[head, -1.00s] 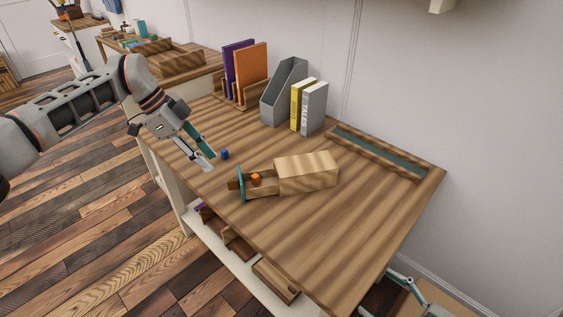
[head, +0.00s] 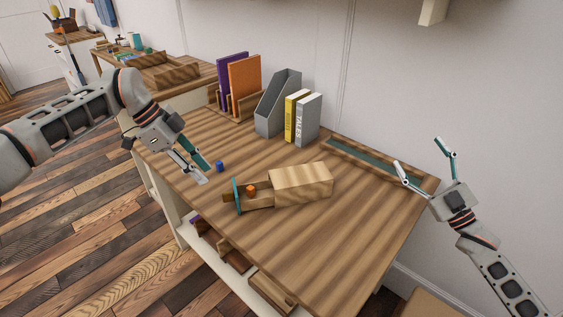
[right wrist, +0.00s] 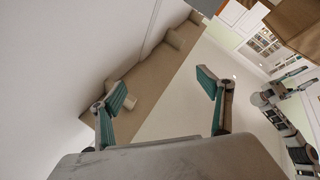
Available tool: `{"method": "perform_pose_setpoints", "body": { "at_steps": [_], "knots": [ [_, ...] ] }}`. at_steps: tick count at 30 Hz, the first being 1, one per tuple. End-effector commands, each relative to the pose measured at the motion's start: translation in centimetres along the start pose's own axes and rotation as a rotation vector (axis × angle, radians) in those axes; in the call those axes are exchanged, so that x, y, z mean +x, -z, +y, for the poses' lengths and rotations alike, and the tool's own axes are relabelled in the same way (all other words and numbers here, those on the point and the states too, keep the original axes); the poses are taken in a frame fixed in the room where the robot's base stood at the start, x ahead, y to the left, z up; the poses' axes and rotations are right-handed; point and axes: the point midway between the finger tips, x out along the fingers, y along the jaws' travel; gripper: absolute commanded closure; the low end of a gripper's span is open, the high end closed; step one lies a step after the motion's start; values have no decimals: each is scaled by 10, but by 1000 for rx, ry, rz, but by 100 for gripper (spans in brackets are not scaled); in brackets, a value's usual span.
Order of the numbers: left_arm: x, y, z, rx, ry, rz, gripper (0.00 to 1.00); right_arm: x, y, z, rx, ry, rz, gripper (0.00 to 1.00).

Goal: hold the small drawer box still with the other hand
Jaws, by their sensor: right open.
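The small wooden drawer box (head: 302,184) lies on the table, its drawer (head: 258,198) pulled out toward the left. The drawer has a teal front (head: 237,196), and an orange block (head: 251,189) sits inside it. My left gripper (head: 203,172) is low over the table, left of the drawer front and apart from it; its fingers look parted, with nothing seen between them. My right gripper (head: 423,162) is raised over the table's right end, well to the right of the box, open and empty. In the right wrist view its fingers (right wrist: 165,95) are spread wide; the box does not show there.
A small blue cylinder (head: 219,166) stands beside my left fingers. A grey file holder (head: 279,105), yellow book (head: 291,116) and grey book (head: 308,119) stand at the back. A shallow tray (head: 370,163) lies along the back right edge. The tabletop right of the box is clear.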

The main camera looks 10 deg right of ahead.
Motion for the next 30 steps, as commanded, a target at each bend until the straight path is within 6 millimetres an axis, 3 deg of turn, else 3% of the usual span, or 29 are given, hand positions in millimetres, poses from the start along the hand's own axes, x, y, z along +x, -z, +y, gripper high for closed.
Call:
{"method": "perform_pose_setpoints", "body": {
  "at_steps": [1,7,11,15,21,25,30],
  "knots": [
    [0,0,0,0,0,0,72,23,8,3,12,-44,22,22],
    [0,0,0,0,0,0,72,106,40,8,70,-173,69,22],
    [0,0,0,0,0,0,72,163,47,-4,139,-204,35,22],
    [0,0,0,0,0,0,72,212,29,-44,225,-148,-92,22],
    [0,0,0,0,0,0,72,263,9,-124,313,16,-282,22],
    [0,0,0,0,0,0,72,286,9,-182,343,161,-393,22],
    [0,0,0,0,0,0,72,302,20,-258,344,382,-521,22]
  ]
}}
